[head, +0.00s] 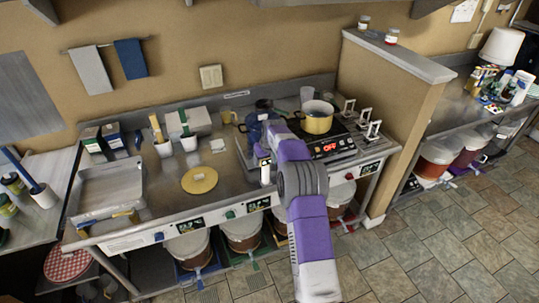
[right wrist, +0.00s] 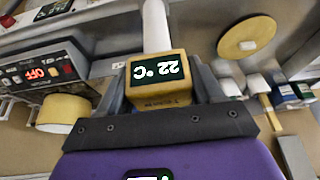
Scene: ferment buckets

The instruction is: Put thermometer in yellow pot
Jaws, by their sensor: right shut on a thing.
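The yellow pot (head: 317,122) stands upright and open on the black cooktop at the back right of the counter. In the right wrist view the pot (right wrist: 63,112) shows at the left, beside the panel reading OFF. My right gripper (right wrist: 158,85) is shut on the thermometer (right wrist: 157,80), a yellow box with a dark display reading 22 °C and a white probe. In the head view the gripper (head: 265,158) is over the counter, left of and nearer than the pot. The white probe (head: 265,175) points down; my arm hides part of the gripper. My left gripper is not in view.
A blue pot-like vessel (head: 256,125) stands just behind my right gripper. A yellow round lid (head: 199,180) lies on the counter at left, near a metal sink (head: 110,190). A partition wall (head: 385,100) stands right of the cooktop. Several buckets sit below the counter.

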